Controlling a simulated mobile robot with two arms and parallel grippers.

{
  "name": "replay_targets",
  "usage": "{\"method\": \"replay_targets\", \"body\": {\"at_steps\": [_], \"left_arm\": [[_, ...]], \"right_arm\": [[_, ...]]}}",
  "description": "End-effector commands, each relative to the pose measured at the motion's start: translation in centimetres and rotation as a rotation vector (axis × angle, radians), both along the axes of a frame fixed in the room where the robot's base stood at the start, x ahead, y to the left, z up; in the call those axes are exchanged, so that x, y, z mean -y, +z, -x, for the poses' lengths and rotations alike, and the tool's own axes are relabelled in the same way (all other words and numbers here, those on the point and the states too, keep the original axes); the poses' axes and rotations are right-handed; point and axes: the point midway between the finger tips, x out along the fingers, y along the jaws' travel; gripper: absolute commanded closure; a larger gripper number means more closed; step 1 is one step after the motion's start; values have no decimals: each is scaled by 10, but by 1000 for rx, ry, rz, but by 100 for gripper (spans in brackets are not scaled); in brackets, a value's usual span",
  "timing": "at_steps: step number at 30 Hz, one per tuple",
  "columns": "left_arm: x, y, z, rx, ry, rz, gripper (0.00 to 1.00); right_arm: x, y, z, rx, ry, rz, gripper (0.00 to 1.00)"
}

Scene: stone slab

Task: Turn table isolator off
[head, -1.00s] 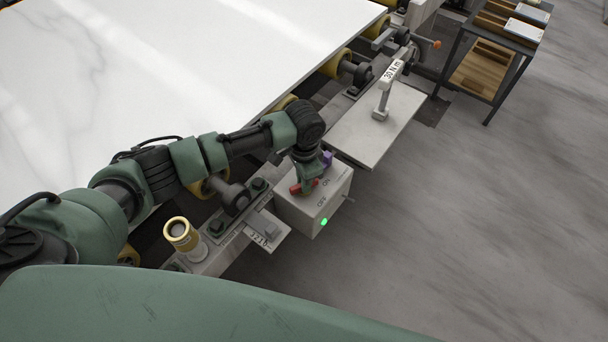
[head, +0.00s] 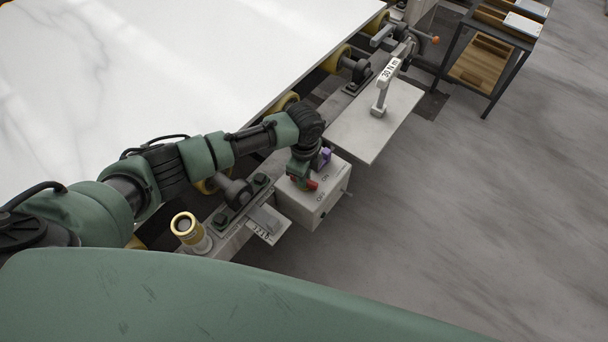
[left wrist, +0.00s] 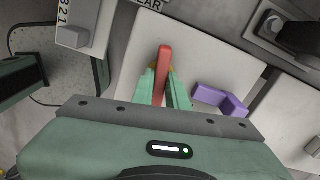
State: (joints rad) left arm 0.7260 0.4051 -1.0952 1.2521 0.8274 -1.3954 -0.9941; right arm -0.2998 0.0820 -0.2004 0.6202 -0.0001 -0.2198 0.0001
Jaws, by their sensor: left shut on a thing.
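No lit lamp shows on the box's front face. My right gripper is not in view.
A purple angled piece (head: 323,157) lies on the box beside the handle, and in the left wrist view it is right of the fingers. A brass-coloured cylinder (head: 186,228) stands left of the box. A torque tool (head: 385,88) stands on a plate behind.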

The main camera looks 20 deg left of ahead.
Motion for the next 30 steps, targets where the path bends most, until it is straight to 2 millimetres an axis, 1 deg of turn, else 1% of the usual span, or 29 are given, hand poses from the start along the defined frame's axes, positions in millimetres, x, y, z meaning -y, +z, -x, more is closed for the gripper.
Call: {"method": "replay_targets", "body": {"at_steps": [6,12,29,30], "left_arm": [[1,2,-1,3,-124,4,100],[1,2,-2,3,-189,4,100],[1,2,-2,3,-218,3,100],[1,2,-2,3,-218,3,77]], "right_arm": [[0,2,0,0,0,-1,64],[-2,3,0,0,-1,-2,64],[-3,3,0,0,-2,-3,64],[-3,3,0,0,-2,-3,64]]}}
